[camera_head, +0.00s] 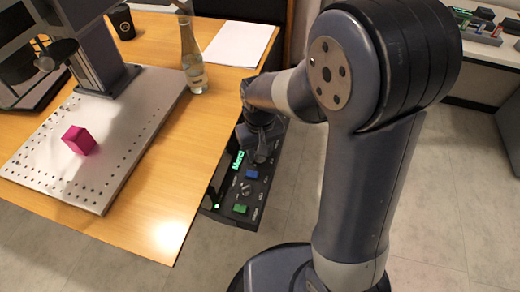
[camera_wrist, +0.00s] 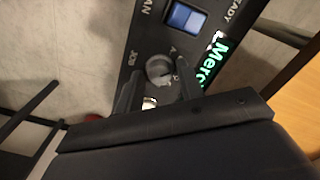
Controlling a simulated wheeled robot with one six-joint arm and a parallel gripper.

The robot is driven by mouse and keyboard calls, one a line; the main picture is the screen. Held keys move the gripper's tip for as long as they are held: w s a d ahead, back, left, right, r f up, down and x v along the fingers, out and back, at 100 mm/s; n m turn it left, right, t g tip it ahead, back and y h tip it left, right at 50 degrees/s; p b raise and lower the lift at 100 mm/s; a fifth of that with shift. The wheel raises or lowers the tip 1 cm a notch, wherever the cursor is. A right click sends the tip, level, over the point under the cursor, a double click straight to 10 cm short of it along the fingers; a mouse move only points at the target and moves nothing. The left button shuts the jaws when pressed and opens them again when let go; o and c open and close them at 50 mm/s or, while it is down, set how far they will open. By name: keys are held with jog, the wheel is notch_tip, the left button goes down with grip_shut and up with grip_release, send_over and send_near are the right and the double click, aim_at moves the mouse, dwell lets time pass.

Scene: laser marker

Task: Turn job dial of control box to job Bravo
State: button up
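The black control box (camera_head: 226,198) is mounted at the table's right edge. Its green display (camera_head: 237,161) begins "Merc" in the wrist view (camera_wrist: 211,66); the rest is cut off. The round grey job dial (camera_wrist: 160,69) lies beside the "JOB" label and below a blue button (camera_wrist: 186,18). A letter A is legible near the dial. My gripper (camera_wrist: 158,78) is open, with one finger on each side of the dial; I cannot tell whether they touch it. In the head view my gripper (camera_head: 258,150) hangs over the box's far part and hides the dial.
The box also carries a blue button (camera_head: 251,174), another knob (camera_head: 244,188) and a green button (camera_head: 241,208). On the table (camera_head: 150,222) are a perforated metal plate (camera_head: 110,150) with a magenta cube (camera_head: 79,140), a bottle (camera_head: 192,62) and paper (camera_head: 238,43).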

jog(key=shift+o, duration=1.3)
notch_tip(320, 180, up, 11)
jog(key=p, duration=0.2)
jog(key=shift+p, duration=0.3)
jog(key=shift+f, duration=0.15)
notch_tip(320, 180, down, 11)
jog(key=b, duration=0.2)
jog(key=shift+b, duration=0.4)
jog(key=shift+n, duration=0.3)
